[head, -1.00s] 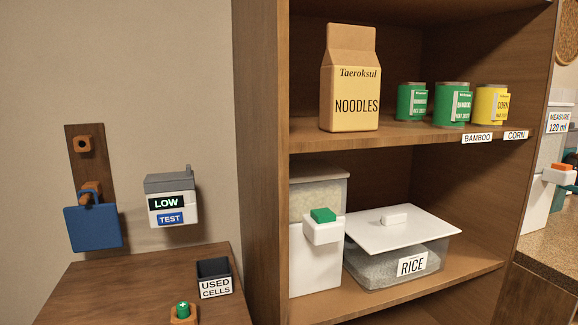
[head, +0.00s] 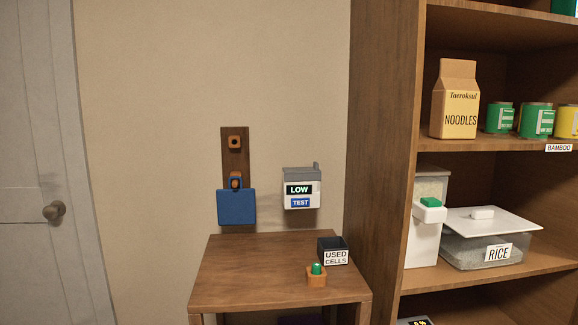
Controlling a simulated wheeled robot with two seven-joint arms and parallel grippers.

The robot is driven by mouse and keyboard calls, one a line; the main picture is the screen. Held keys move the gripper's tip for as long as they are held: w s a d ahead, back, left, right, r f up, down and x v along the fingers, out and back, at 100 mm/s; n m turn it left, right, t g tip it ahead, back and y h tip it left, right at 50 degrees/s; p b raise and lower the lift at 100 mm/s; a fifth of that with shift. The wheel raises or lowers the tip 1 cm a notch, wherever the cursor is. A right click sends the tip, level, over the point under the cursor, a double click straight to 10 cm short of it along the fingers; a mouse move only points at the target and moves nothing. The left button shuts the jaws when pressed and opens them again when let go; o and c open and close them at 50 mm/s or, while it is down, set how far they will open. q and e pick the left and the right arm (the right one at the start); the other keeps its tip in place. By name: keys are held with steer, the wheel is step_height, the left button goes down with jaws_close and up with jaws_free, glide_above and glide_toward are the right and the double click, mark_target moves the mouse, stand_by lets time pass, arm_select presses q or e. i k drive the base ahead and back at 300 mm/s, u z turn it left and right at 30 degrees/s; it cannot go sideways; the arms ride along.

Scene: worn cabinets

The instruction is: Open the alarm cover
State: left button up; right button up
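The alarm (head: 302,190) is a small white box on the wall, with a black display reading LOW and a blue TEST button (head: 300,203). Its grey cover (head: 300,174) lies across the top and looks closed, with a small tab standing up at its right end. Neither of my grippers shows in the head view.
Below the alarm stands a wooden table (head: 245,270) with a black USED CELLS bin (head: 335,252) and a green cell (head: 316,268) in an orange holder. A blue thing (head: 237,207) hangs on a wall rack to the left. A shelf unit (head: 380,150) rises at right; a door (head: 35,180) is at far left.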

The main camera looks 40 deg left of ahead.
mark_target(313, 173)
steer(key=u, duration=1.1)
steer(key=i, duration=0.05)
steer(key=u, duration=0.4)
